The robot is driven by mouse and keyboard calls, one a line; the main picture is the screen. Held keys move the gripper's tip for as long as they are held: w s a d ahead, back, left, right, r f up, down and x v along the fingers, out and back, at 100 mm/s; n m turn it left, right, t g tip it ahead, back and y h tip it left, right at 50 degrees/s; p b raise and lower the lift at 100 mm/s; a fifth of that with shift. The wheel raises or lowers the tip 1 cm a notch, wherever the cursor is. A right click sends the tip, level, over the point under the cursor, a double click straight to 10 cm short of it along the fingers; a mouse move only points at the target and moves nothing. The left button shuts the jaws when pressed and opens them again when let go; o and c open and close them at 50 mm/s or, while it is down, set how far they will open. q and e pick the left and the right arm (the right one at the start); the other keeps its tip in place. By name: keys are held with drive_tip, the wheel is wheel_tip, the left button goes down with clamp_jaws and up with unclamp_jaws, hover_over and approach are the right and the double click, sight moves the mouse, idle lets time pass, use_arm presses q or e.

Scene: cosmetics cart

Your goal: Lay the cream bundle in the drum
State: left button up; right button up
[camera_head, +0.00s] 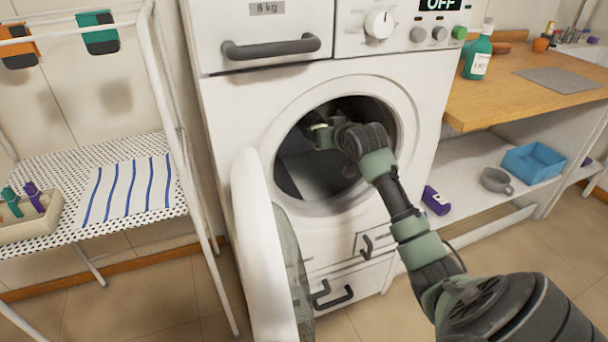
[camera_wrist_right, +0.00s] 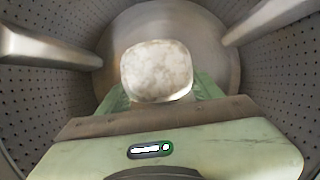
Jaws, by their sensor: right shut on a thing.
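The washing machine's drum (camera_head: 310,170) is open, with its round door (camera_head: 262,245) swung out to the left. My right arm reaches through the opening, and my right gripper (camera_head: 318,130) is inside the drum. In the right wrist view the cream bundle (camera_wrist_right: 157,70) is a pale rounded lump held at the jaws of my right gripper (camera_wrist_right: 158,98), in front of the drum's back wall (camera_wrist_right: 215,50). The perforated drum wall and its metal paddles surround it. In the head view the bundle is mostly hidden by the gripper and the shadow. My left gripper is not in view.
A rack (camera_head: 75,160) with a striped cloth (camera_head: 128,188) stands at the left. A wooden counter (camera_head: 520,95) with a green bottle (camera_head: 478,55) is at the right. Below it, a shelf holds a purple bottle (camera_head: 436,200), a grey mug (camera_head: 496,180) and a blue bin (camera_head: 532,163).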

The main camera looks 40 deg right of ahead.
drive_tip(key=shift+f, duration=0.45)
wheel_tip(320, 180, down, 15)
drive_tip(key=b, duration=0.3)
drive_tip(key=shift+s+r, duration=0.1)
drive_tip(key=shift+r, duration=0.05)
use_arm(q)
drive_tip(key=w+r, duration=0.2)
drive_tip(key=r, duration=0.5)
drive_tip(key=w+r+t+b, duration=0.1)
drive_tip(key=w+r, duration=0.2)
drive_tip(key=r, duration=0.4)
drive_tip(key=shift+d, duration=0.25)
use_arm(e)
drive_tip(key=shift+f, duration=2)
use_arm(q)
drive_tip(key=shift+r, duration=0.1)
use_arm(e)
drive_tip(key=shift+f, duration=0.15)
drive_tip(key=o, duration=1.7)
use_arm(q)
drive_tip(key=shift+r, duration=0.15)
